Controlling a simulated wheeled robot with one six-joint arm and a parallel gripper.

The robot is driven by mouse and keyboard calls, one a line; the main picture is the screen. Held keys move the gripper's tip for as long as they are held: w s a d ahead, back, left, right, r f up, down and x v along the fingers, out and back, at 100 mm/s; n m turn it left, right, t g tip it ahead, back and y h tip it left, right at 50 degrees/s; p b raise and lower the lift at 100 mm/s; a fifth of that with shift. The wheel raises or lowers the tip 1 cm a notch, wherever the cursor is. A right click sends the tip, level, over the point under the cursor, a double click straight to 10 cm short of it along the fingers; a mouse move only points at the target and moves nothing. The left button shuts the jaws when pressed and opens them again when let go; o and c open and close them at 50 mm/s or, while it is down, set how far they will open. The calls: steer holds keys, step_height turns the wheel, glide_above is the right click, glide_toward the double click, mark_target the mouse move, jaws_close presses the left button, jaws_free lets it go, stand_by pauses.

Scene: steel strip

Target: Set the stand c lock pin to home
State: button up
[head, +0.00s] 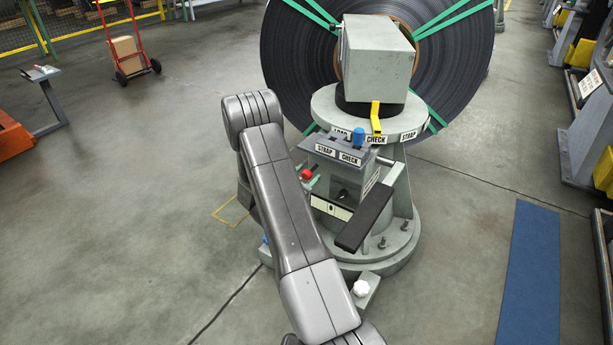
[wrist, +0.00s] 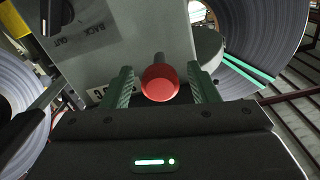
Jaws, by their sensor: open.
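A red round knob (wrist: 160,83), which looks like the lock pin's head, sits in front of a grey housing (wrist: 135,35) in the wrist view. My gripper (wrist: 159,69) is open, with one green finger on each side of the knob and a visible gap at both sides. The same red knob (head: 306,174) shows small in the head view, at the left side of the grey stand (head: 388,235). My arm hides most of my gripper there. The pin's shaft is mostly hidden behind the knob, and I cannot tell its position.
A large dark steel coil (head: 290,45) with green straps is on the stand. A blue knob (head: 358,137), a yellow lever (head: 375,117) and a black-padded arm (head: 364,219) are close by. A blue mat (head: 530,275) lies right. The floor at left is mostly clear.

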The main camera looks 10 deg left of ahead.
mark_target(320, 162)
jaws_close()
steer(key=b+x, duration=0.1)
steer(key=x, duration=0.3)
steer(key=shift+w, duration=0.15)
jaws_free()
steer(key=shift+w+d, duration=0.1)
steer(key=p+v, duration=0.1)
steer(key=v, duration=1.2)
steer(key=shift+s, duration=0.35)
